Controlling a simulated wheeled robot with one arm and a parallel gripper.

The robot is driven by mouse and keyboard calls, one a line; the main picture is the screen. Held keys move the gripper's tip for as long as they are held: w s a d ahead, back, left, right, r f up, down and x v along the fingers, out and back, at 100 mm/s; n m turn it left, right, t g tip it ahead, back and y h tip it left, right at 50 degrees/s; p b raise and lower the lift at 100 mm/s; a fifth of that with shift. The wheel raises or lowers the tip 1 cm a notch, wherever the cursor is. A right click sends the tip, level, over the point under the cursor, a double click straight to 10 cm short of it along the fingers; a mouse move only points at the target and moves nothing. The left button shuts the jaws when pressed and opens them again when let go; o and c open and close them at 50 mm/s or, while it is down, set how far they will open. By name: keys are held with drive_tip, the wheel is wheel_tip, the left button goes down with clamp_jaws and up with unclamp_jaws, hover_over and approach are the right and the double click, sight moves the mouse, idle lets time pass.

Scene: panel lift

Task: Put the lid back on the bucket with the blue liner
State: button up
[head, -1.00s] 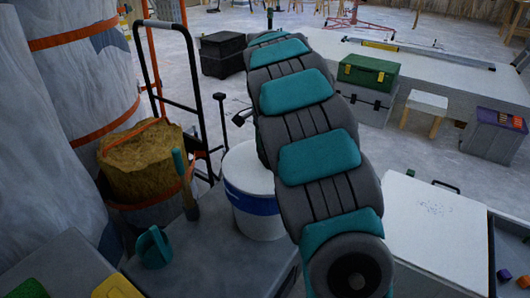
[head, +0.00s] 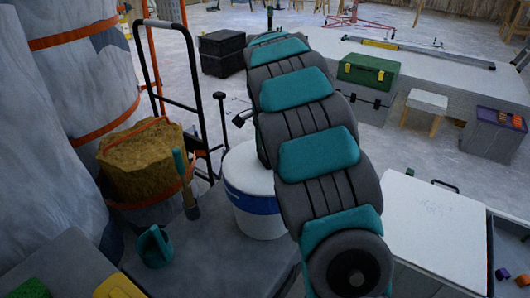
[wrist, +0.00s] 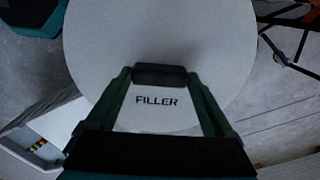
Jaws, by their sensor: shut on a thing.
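The white bucket (head: 262,226) with a blue band around its upper part stands left of my arm in the head view. A round white lid (head: 242,170) shows at its top, partly hidden by my arm. In the wrist view the lid (wrist: 205,35) is a large pale disc marked "FILLER". My gripper (wrist: 160,76) is shut on the lid's black handle. The lid hides the bucket's inside, so no liner shows there. I cannot tell whether the lid rests on the rim or is slightly above it.
A hand truck (head: 150,70) stands behind. A white-topped box (head: 435,225) is right of my arm.

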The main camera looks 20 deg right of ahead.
drive_tip(key=o, duration=1.2)
drive_tip(key=shift+r, duration=0.1)
drive_tip(key=shift+r+p, duration=1.2)
drive_tip(key=shift+r, duration=2.25)
clamp_jaws()
drive_tip(key=shift+f+b, duration=0.5)
drive_tip(key=shift+f, duration=1.55)
